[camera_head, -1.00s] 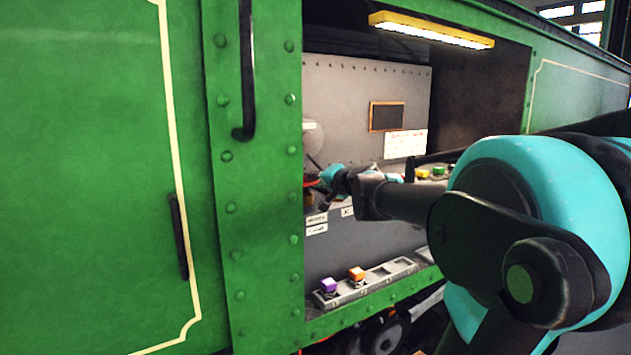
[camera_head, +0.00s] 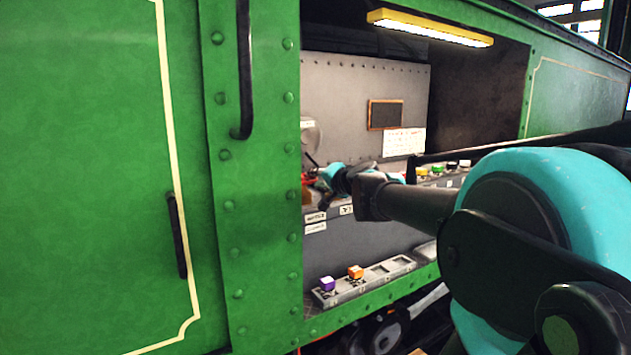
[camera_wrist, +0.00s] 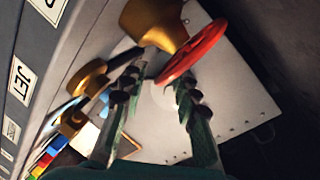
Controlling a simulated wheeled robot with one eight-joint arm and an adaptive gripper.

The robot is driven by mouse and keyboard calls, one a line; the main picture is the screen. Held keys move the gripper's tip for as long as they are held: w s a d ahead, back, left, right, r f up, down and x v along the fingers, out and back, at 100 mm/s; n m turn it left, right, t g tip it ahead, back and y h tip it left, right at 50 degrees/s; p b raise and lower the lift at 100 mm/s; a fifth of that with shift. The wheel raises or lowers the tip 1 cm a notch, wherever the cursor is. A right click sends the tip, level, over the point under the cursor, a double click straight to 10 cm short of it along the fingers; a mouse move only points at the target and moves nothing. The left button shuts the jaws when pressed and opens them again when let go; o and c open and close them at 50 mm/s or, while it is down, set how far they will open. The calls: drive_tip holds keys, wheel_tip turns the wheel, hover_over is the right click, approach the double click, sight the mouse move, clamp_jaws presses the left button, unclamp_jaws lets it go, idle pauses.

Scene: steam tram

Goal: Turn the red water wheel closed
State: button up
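The red water wheel (camera_wrist: 192,54) is seen nearly edge-on in the wrist view, beside a brass fitting (camera_wrist: 155,24). In the head view only a small red part (camera_head: 309,177) shows at the left of the cab opening, partly hidden by the green post and my arm. My gripper (camera_wrist: 160,76) is open, with its two fingers apart. The lower-left end of the wheel's rim appears between the fingertips. I cannot tell whether either finger touches it. In the head view my gripper is small and dark beside the red part.
More brass fittings (camera_wrist: 88,78) lie left of my fingers in the wrist view. Coloured blocks (camera_head: 436,169) line the shelf at the back. A lower tray (camera_head: 388,272) holds a purple block (camera_head: 327,284) and an orange block (camera_head: 355,272). The green post (camera_head: 255,180) borders the opening.

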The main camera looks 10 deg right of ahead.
drive_tip(key=v, duration=1.1)
drive_tip(key=s+a+f+n+g, duration=0.2)
drive_tip(key=s+f+n+g, duration=0.15)
drive_tip(key=f, duration=0.85)
drive_tip(key=s+a+f+n+g, duration=0.2)
drive_tip(key=s+a+f+g, duration=0.15)
drive_tip(key=f, duration=0.95)
drive_tip(key=s+d+f+n+g+h, duration=0.1)
drive_tip(key=s+d+f+h, duration=0.1)
drive_tip(key=s+f, duration=0.4)
drive_tip(key=s+d+f+n+g+h, duration=0.1)
drive_tip(key=s+d+f, duration=0.3)
drive_tip(key=f, duration=0.5)
drive_tip(key=shift+s+f+g+h, duration=0.2)
drive_tip(key=shift+s+g+h, duration=0.65)
drive_tip(key=shift+s, duration=0.35)
